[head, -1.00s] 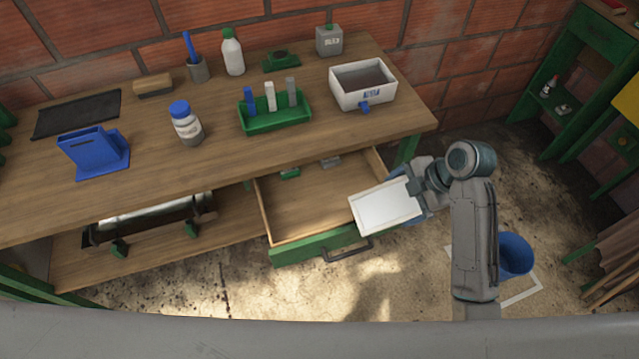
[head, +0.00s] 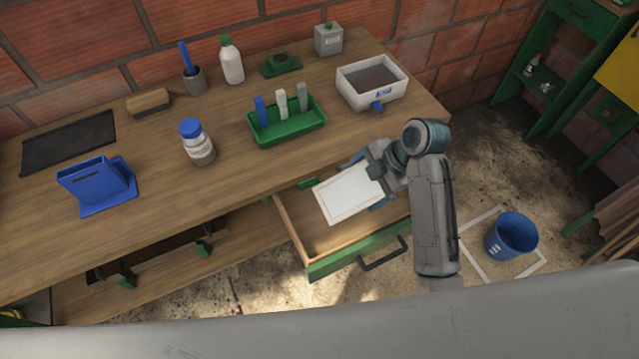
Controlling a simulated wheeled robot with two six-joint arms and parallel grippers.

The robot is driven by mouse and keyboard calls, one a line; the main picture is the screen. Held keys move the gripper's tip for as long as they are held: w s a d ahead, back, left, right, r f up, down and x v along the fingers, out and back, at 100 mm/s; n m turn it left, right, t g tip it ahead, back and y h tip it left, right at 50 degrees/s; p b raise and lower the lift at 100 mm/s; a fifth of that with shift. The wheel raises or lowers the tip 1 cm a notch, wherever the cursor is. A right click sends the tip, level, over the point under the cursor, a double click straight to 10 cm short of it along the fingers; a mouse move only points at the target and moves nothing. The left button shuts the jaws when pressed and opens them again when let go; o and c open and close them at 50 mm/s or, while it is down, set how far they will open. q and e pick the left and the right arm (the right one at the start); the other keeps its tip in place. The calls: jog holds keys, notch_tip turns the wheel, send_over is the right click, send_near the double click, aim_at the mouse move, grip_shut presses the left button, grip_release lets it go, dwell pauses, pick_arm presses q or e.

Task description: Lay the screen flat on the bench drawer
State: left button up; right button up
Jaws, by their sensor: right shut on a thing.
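The screen (head: 349,193) is a white panel with a pale frame, in the head view over the open bench drawer (head: 322,240). My right gripper (head: 378,183) is shut on the screen's right edge. The screen looks roughly level; I cannot tell whether it touches the drawer floor or is held above it. The drawer has a wooden inside and a green front with a dark handle (head: 384,253). The screen and my arm hide the drawer's middle and right part. My left gripper is not in view.
The bench top (head: 230,165) above carries a green tray (head: 287,130), a white bin (head: 371,84), a bottle (head: 197,143) and a blue stand (head: 97,186). Its front edge runs close behind the screen. A blue bucket (head: 511,236) stands on the floor at right.

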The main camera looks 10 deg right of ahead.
jog(key=shift+w+a+f, duration=0.35)
jog(key=shift+a+f, duration=0.5)
jog(key=f, duration=0.2)
jog(key=f+p, duration=0.1)
jog(key=f, duration=0.2)
jog(key=f+p, duration=0.1)
jog(key=f, duration=0.1)
jog(key=shift+s+d+f, duration=0.1)
jog(key=shift+d+f, duration=0.15)
jog(key=shift+f, duration=0.15)
jog(key=shift+d+f, duration=0.1)
jog(key=shift+f, duration=0.1)
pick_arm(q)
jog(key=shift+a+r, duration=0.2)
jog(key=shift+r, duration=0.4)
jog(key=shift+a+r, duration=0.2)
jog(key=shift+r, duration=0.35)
